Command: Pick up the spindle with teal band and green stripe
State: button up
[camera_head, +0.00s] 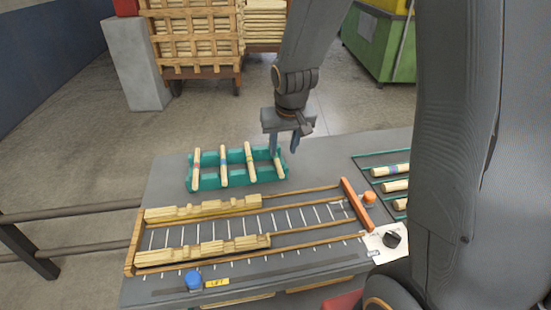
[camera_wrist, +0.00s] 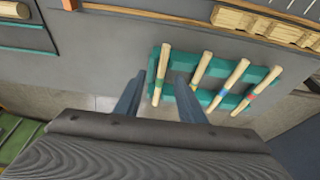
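A teal tray (camera_head: 208,183) on the grey bench holds several pale wooden spindles side by side. The spindle at the right end of the tray (camera_head: 279,166) seems to have a teal or green band; the marks are too small to tell a separate stripe. It also shows at the left end of the tray in the wrist view (camera_wrist: 162,66). My gripper (camera_head: 284,150) is open and empty, pointing down over this spindle. In the wrist view its two fingers (camera_wrist: 159,78) lie on either side of the spindle, with no visible contact.
Beside it lie a spindle with a yellow-green band (camera_wrist: 202,66), one with blue (camera_wrist: 230,82) and one with red (camera_wrist: 258,88). A wooden-railed frame (camera_head: 290,232) lies in front. A rack with more spindles (camera_head: 390,170) stands right.

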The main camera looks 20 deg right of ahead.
aim_at(276, 158)
jog(key=shift+t, duration=0.3)
jog(key=w, duration=0.4)
jog(key=shift+f, duration=0.3)
jog(key=shift+w+f, duration=0.2)
jog(key=shift+w, duration=0.05)
jog(key=shift+w+p+x, duration=0.2)
jog(key=shift+p+x, duration=0.55)
jog(key=shift+x, duration=2.85)
jog(key=shift+r, duration=0.15)
jog(key=shift+c, duration=0.4)
grip_shut()
